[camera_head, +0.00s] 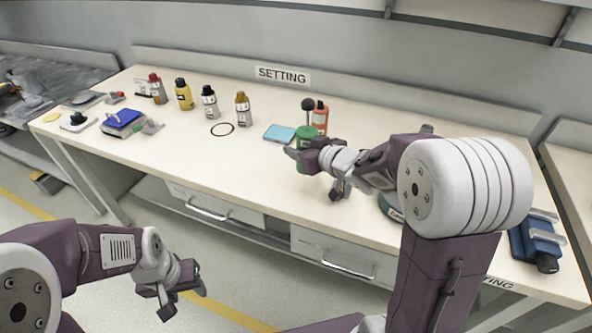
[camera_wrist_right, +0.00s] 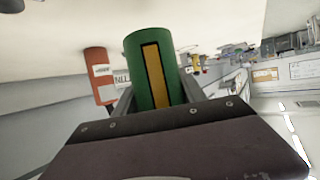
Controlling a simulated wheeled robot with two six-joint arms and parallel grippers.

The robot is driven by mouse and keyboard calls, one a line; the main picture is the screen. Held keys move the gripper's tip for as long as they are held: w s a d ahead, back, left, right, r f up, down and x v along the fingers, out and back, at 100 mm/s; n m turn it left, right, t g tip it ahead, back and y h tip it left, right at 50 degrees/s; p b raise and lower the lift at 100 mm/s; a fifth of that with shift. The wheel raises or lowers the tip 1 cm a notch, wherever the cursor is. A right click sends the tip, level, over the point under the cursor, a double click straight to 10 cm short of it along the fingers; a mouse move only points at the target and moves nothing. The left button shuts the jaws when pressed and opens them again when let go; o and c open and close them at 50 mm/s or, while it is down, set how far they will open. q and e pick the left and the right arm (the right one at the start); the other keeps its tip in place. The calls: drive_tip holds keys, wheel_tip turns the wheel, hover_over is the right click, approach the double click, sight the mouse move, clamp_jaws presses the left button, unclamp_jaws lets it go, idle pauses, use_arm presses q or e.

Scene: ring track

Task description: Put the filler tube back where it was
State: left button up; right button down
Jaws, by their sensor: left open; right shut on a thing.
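A green tube (camera_wrist_right: 154,68) with a yellow stripe is held between the fingers of my right gripper (camera_wrist_right: 157,100); I take it for the filler tube. In the head view the green tube (camera_head: 307,133) shows at the right gripper (camera_head: 309,156), over the table's middle right. Whether its base touches the table cannot be told. A thin black ring (camera_head: 222,129) lies on the table to the left, with nothing standing in it. My left gripper (camera_head: 184,300) is open and empty, low in front of the table.
Several bottles (camera_head: 184,94) stand at the back left of the table (camera_head: 240,165). An orange-red bottle (camera_head: 320,117) and a light blue pad (camera_head: 279,133) are close to the green tube. A blue device (camera_head: 541,243) is at the right end. The table's front middle is clear.

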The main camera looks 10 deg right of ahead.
drive_tip(key=shift+w+a+f, duration=0.45)
drive_tip(key=shift+w+a, duration=0.1)
drive_tip(key=shift+w, duration=0.05)
wheel_tip(320, 180, down, 4)
drive_tip(key=b, duration=0.3)
drive_tip(key=shift+f, duration=0.1)
drive_tip(key=c, duration=0.7)
unclamp_jaws()
drive_tip(key=shift+o, duration=0.2)
